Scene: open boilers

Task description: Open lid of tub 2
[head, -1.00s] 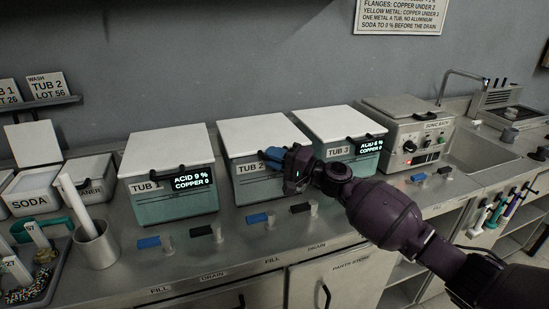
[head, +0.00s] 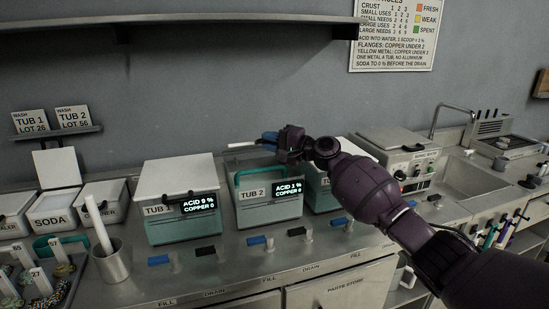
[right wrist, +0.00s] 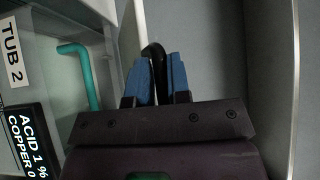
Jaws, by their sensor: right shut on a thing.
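Tub 2 (head: 262,215) is a teal box with a grey upper part, between tub 1 and tub 3. Its display reads acid 1 %, copper 0. Its white lid (head: 240,145) is raised at the back and seen nearly edge-on. The tub's top is uncovered, and a teal bent handle (head: 238,180) shows inside; it also shows in the right wrist view (right wrist: 85,72). My right gripper (head: 268,138) is above the back of tub 2. In the right wrist view its blue fingers (right wrist: 155,80) are shut on the lid's black handle (right wrist: 154,56). My left gripper is out of view.
Tub 1 (head: 180,225) stands closed on the left. Tub 3 (head: 322,197) on the right is partly hidden by my arm. Blue and black valve levers (head: 257,240) line the counter in front. A wall shelf (head: 200,29) hangs above.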

